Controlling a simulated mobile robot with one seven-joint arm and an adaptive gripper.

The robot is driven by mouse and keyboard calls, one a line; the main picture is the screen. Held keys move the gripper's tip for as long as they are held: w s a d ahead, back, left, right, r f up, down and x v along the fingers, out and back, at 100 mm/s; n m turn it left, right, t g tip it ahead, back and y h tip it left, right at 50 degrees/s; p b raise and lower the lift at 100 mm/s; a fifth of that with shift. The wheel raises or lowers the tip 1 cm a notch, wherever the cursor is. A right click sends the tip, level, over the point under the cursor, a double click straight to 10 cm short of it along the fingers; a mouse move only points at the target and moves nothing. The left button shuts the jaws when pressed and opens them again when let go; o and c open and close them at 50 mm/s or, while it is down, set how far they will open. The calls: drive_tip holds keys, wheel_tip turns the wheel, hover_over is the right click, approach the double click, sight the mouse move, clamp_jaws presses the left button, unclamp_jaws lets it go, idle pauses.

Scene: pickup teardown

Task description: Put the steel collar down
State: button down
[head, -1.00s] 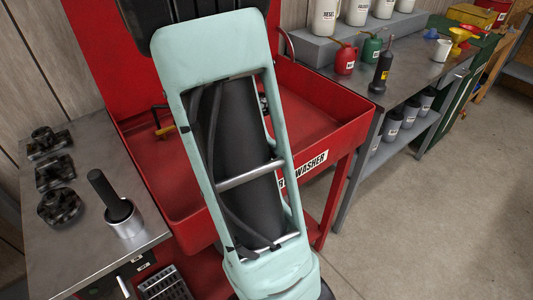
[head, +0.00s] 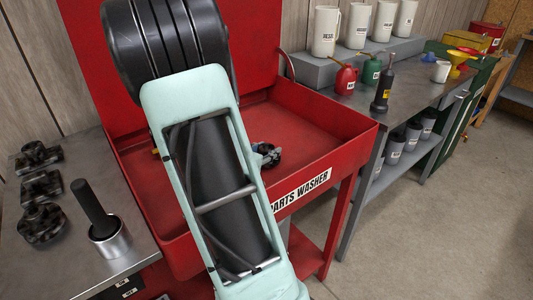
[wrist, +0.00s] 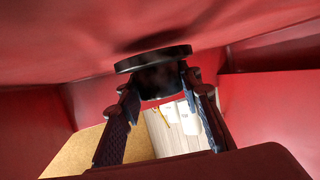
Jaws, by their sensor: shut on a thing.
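The steel collar (wrist: 155,58) is in the wrist view: a dark, shiny round piece with a wide flange and a narrower body that reflects red. My gripper (wrist: 162,95) has one finger on each side of the body and is shut on it. The flange lies against or very near the red surface at the top of the picture; I cannot tell whether it touches. In the head view my arm hides most of the gripper and the collar; only a dark part (head: 266,154) shows beside the arm, over the red parts washer basin (head: 320,125).
The basin has raised red walls. On the left, a metal bench (head: 75,265) holds several dark greasy parts (head: 42,188) and a steel cup with a black handle (head: 108,240). On the right, a workbench (head: 425,80) holds a red can (head: 345,78) and a black bottle (head: 383,92).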

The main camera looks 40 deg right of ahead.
drive_tip(key=shift+r, duration=0.15)
drive_tip(key=shift+f+b, duration=0.35)
drive_tip(key=shift+f, duration=0.3)
drive_tip(key=c, duration=1.4)
unclamp_jaws()
drive_tip(key=shift+r+p, duration=0.35)
drive_tip(key=shift+r, duration=0.05)
drive_tip(key=p+v, duration=0.3)
drive_tip(key=v, duration=0.8)
drive_tip(key=shift+d+r, duration=0.1)
drive_tip(key=shift+r, duration=0.1)
drive_tip(key=shift+s+a+r, duration=0.15)
drive_tip(key=shift+s+a, duration=0.05)
drive_tip(key=shift+a, duration=0.4)
